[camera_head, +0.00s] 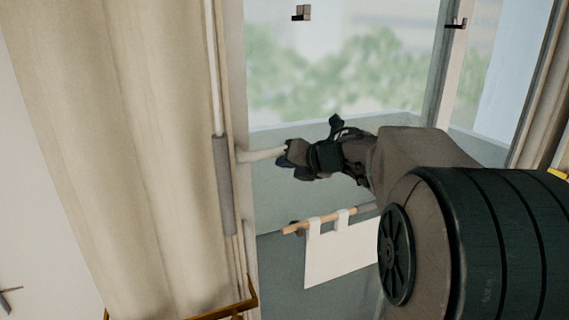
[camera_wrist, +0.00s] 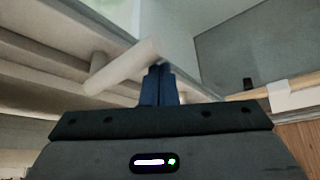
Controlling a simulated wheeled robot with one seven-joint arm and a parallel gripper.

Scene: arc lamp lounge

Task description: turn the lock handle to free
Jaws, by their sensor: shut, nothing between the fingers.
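A pale, rounded handle (camera_head: 262,154) sticks out from the window or door frame, left of my gripper in the head view. In the wrist view the same handle (camera_wrist: 122,66) slants up to the right, with a short round stem behind it at its left. My gripper (camera_head: 284,157) is at the handle's right end. In the wrist view my two dark blue fingers (camera_wrist: 158,70) are together, with nothing between them. Their tips overlap the handle's end; I cannot tell whether they touch it. Part of that end is hidden behind the gripper in the head view.
A beige curtain (camera_head: 90,120) hangs at the left, beside a grey vertical rod (camera_head: 222,185). A wooden rail (camera_head: 330,219) with a white cloth (camera_head: 342,250) is below my gripper. Small dark fittings (camera_head: 300,13) show at the top of the glass pane (camera_head: 340,70).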

